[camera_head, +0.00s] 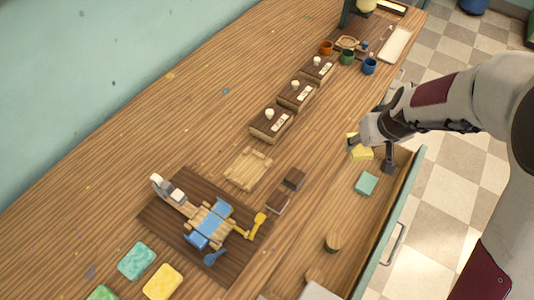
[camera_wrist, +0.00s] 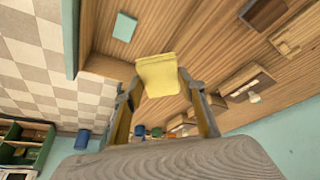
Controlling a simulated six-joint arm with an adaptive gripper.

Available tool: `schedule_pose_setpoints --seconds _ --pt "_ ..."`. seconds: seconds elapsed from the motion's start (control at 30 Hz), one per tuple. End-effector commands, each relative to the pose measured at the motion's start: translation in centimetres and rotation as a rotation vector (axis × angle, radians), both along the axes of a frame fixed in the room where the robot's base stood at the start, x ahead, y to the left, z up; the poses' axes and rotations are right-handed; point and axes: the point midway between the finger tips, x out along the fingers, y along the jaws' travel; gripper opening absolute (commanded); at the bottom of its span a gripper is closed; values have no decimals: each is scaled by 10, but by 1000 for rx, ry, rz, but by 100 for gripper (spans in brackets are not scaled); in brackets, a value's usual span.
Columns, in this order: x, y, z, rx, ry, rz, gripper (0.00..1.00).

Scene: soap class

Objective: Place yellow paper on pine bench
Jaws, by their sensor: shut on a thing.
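The yellow paper (camera_wrist: 157,75) is between the two fingers of my gripper (camera_wrist: 158,84), which is shut on it, in the wrist view. In the head view the yellow paper (camera_head: 362,153) shows partly behind my gripper (camera_head: 370,157), over the far end of the open drawer. A small pale slatted wooden stand (camera_head: 248,168), which looks like the pine bench, sits empty on the table to the left of my gripper. It also seems to show at the right of the wrist view (camera_wrist: 297,37).
Two dark blocks (camera_head: 294,179) lie beside the pale stand. A dark board (camera_head: 165,213) bears a blue and wooden device (camera_head: 210,222). Several small trays (camera_head: 271,124) stand in a row.

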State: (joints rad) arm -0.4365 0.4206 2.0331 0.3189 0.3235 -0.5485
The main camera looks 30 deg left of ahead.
Motion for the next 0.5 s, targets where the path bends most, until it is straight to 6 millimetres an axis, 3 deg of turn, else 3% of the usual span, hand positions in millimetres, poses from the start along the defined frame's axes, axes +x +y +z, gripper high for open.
schedule_pose_setpoints --seconds 0.5 --pt "-40 119 11 1 -1 238 31"
